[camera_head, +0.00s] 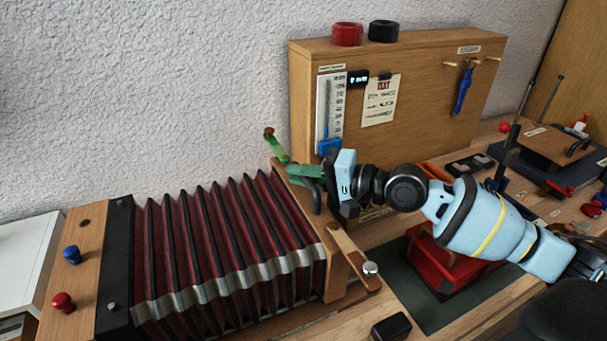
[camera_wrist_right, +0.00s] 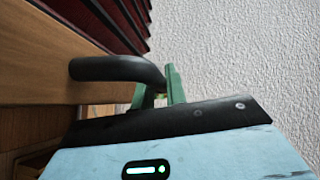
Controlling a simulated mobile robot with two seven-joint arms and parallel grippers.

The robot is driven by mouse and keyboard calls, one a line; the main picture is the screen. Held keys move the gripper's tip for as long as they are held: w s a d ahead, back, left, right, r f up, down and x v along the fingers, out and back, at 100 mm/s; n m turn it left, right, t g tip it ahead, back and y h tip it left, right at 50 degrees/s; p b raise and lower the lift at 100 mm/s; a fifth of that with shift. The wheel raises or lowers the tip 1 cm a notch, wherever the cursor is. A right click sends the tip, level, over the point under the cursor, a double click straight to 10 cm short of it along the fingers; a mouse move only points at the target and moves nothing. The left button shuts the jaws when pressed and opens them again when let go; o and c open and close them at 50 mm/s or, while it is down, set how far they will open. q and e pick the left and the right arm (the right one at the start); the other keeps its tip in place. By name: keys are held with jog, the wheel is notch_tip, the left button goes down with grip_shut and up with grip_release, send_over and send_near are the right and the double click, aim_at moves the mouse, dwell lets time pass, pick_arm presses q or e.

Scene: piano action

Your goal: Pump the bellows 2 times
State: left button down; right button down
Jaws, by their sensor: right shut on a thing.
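The bellows (camera_head: 225,255) lies at the left of the head view. Its dark red pleats with black ridges are spread out between a wooden end board with a black strip on the left and a wooden end board (camera_head: 345,255) on the right. A dark curved handle (camera_wrist_right: 118,68) on the right board also shows in the head view (camera_head: 313,196). My right gripper (camera_head: 290,163) has green fingers and is shut on this handle at the board's far upper end; the fingers also show in the right wrist view (camera_wrist_right: 143,88). My left gripper is out of view.
A wooden panel (camera_head: 420,95) with a gauge, a note and a blue hanging tool stands behind my right arm. A red box (camera_head: 440,260) on a dark mat is below the arm. A small black block (camera_head: 391,326) lies at the front.

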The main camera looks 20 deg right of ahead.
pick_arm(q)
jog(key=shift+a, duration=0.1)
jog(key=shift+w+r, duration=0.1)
pick_arm(e)
jog(key=c, duration=1.4)
grip_release()
jog(key=shift+c, duration=0.2)
jog(key=shift+s, duration=0.1)
